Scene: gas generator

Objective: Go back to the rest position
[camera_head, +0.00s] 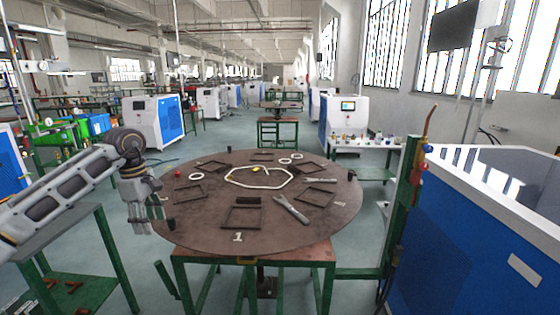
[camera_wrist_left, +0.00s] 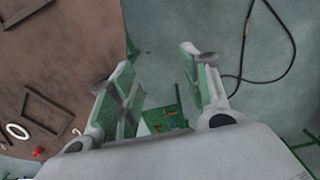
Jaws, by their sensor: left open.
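My left gripper (camera_head: 150,222) hangs at the left edge of the round brown table (camera_head: 290,233) in the head view, fingers pointing down. In the left wrist view the gripper (camera_wrist_left: 165,75) has its two fingers spread apart, with nothing between them but the floor and a green stand below. The table's edge lies to the left of the fingers there. My right gripper shows in neither view.
The table bears several dark square frames (camera_head: 242,217), a white ring-shaped loop (camera_head: 259,186), small white rings (camera_head: 196,176) and pliers-like tools (camera_head: 291,210). A green-legged side table (camera_head: 60,235) stands at left. A blue-and-white machine (camera_head: 470,230) stands at right.

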